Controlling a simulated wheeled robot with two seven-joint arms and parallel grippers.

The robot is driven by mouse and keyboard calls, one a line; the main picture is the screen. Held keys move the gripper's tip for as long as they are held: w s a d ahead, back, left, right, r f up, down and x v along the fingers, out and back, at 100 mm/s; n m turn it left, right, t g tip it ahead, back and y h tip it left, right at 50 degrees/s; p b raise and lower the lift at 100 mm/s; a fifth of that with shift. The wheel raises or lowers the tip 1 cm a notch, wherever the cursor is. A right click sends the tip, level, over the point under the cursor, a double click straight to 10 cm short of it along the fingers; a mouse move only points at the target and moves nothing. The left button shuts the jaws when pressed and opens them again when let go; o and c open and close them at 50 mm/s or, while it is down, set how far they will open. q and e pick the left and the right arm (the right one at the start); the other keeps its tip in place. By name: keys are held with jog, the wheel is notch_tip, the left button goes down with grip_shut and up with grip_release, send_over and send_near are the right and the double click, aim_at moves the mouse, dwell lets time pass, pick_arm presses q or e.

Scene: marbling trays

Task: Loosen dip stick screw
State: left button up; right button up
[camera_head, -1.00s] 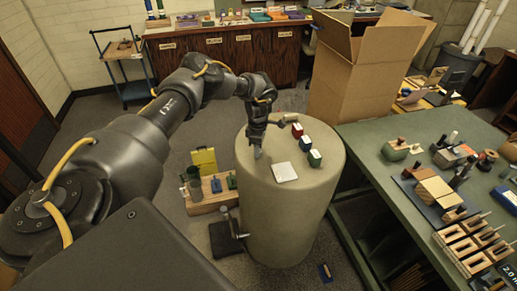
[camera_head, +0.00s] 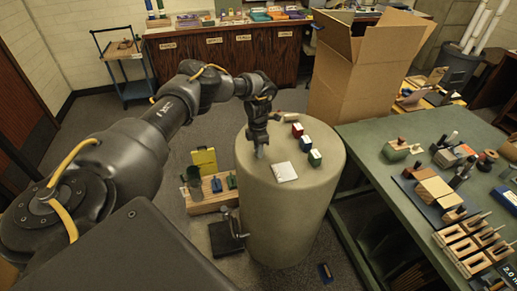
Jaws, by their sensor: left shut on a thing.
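My left gripper (camera_head: 261,147) reaches in from the left and points down over the left part of the top of a round tan drum (camera_head: 285,215). It is shut on a small greyish thing at its fingertips, too small and too covered to make out. A short brownish bar (camera_head: 286,114) shows just behind the gripper, partly hidden by it; I cannot tell whether they touch. I cannot pick out the dip stick screw for certain. My right gripper is not in view.
A green workbench (camera_head: 375,150) with tools is at right. A cardboard box (camera_head: 350,85) stands behind.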

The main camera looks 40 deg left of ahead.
pick_arm(q)
jog(key=n, duration=0.5)
jog(key=shift+n, duration=0.4)
jog(key=n, duration=0.3)
jog(key=shift+n, duration=0.3)
jog(key=n+p, duration=0.1)
jog(key=n, duration=0.1)
jog(key=shift+r+n, duration=0.1)
jog(key=shift+n, duration=0.2)
jog(key=n+p, duration=0.1)
jog(key=n, duration=0.4)
jog(key=n+p, duration=0.2)
jog(key=n, duration=0.4)
jog(key=shift+n+p, duration=0.35)
jog(key=shift+n, duration=0.05)
jog(key=n+p, duration=0.2)
jog(key=n, duration=0.4)
jog(key=shift+p, duration=0.35)
jog(key=n+p, duration=0.2)
jog(key=n, duration=0.3)
jog(key=shift+n, duration=0.4)
jog(key=n+p, duration=0.2)
jog(key=n, duration=0.4)
jog(key=shift+s, duration=0.1)
jog(key=n+p, duration=0.1)
jog(key=n, duration=0.2)
jog(key=shift+n, duration=0.3)
jog(key=shift+n+p, duration=0.5)
jog(key=shift+n, duration=0.9)
